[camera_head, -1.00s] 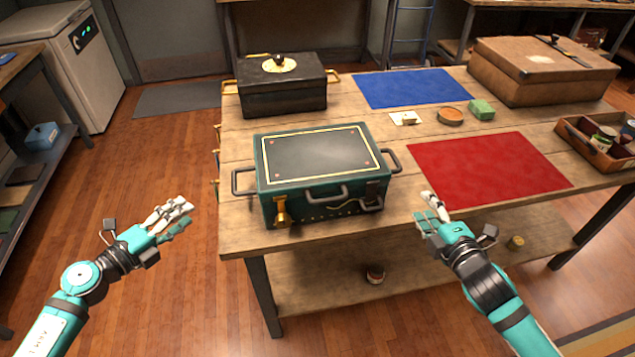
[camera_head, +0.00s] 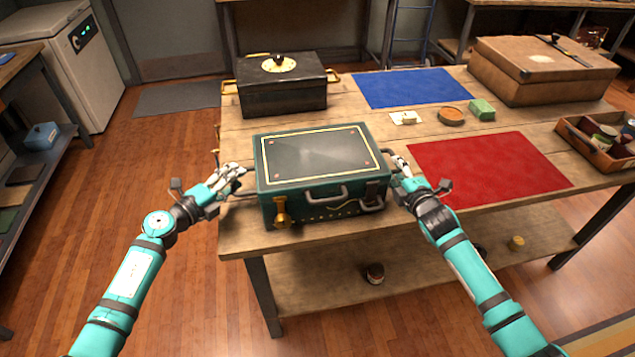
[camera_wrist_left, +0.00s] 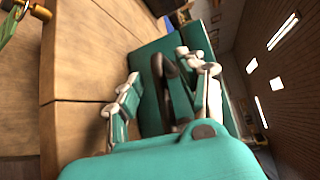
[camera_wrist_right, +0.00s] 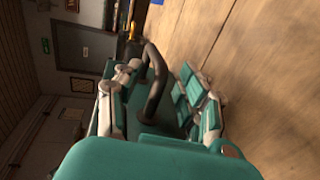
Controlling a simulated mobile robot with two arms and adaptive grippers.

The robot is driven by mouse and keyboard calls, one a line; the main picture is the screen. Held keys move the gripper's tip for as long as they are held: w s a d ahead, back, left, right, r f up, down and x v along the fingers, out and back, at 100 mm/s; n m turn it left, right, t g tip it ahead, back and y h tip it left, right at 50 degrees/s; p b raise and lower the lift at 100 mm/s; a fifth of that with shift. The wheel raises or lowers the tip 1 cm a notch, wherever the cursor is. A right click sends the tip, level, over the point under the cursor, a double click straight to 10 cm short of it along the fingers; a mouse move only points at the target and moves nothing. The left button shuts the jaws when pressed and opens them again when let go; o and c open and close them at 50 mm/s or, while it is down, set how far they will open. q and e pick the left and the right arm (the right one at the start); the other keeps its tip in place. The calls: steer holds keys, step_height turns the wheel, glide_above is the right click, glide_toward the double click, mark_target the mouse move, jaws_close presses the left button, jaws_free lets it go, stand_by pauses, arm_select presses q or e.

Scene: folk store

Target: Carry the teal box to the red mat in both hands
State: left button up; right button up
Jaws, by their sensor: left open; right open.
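The teal box (camera_head: 322,165) stands upright on the wooden table near its front edge, with a dark lid and a grey handle at each end. The red mat (camera_head: 490,168) lies flat and bare on the table to the right of the box. My left gripper (camera_head: 235,176) is open at the box's left end handle; in the left wrist view its fingers (camera_wrist_left: 165,95) lie either side of the dark handle. My right gripper (camera_head: 400,166) is open at the right end handle; in the right wrist view the handle (camera_wrist_right: 156,85) runs between its fingers. Contact cannot be told.
A black box (camera_head: 283,90) stands behind the teal box.

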arm_select(q)
steer(key=shift+w+d, duration=0.1)
arm_select(e)
steer(key=shift+w, duration=0.1)
arm_select(q)
jaws_close()
arm_select(e)
jaws_close()
steer(key=shift+f, duration=0.1)
arm_select(q)
steer(key=shift+f, duration=0.1)
steer(key=shift+a, duration=0.2)
arm_select(e)
steer(key=shift+d, duration=0.15)
